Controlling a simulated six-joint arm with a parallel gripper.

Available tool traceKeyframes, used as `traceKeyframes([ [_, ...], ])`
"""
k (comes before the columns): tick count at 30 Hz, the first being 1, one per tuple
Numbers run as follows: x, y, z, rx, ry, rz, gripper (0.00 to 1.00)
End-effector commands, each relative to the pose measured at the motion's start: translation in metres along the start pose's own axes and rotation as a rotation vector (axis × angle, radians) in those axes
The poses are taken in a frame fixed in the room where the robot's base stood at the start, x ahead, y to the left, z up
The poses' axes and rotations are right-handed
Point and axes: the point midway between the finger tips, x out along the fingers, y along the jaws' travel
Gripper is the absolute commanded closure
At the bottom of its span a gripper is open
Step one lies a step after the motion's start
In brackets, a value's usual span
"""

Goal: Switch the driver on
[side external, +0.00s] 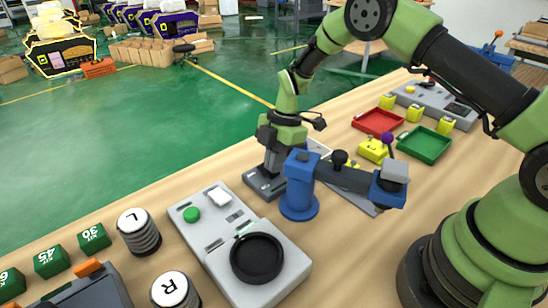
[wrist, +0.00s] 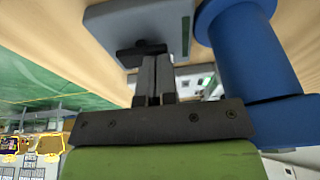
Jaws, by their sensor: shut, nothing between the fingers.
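A flat grey box (wrist: 115,22) with a black switch-like piece (wrist: 140,50) and a dark green strip lies under my gripper. It looks like the driver, and in the side view the box (side external: 262,188) is partly covered by my gripper. My gripper (side external: 270,170) points down over the box, beside the blue post. In the wrist view my gripper (wrist: 155,62) has its two fingers together, with nothing held. The fingertips overlap the near edge of the black piece. I cannot tell whether they touch it, or which way the switch is set.
A blue post with a dark horizontal arm (side external: 299,190) stands close to the right of my gripper. A grey unit with a black round dish (side external: 298,268) is in front. Red (side external: 378,122) and green (side external: 425,145) trays and a yellow block (side external: 374,150) lie to the right.

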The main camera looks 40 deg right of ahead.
Motion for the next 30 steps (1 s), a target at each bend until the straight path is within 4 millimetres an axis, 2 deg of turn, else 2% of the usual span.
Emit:
traceKeyframes([
  [1,0.01,-0.014,0.003,0.007,0.001,-0.056,1.0],
  [3,0.01,-0.014,0.003,0.006,0.001,-0.055,1.0],
  [18,0.006,0.004,0.001,0.005,-0.001,-0.043,1.0],
  [26,0.005,0.006,0.0,0.003,0.002,-0.035,1.0],
  [30,-0.002,0.005,-0.002,0.003,0.003,-0.035,1.0],
])
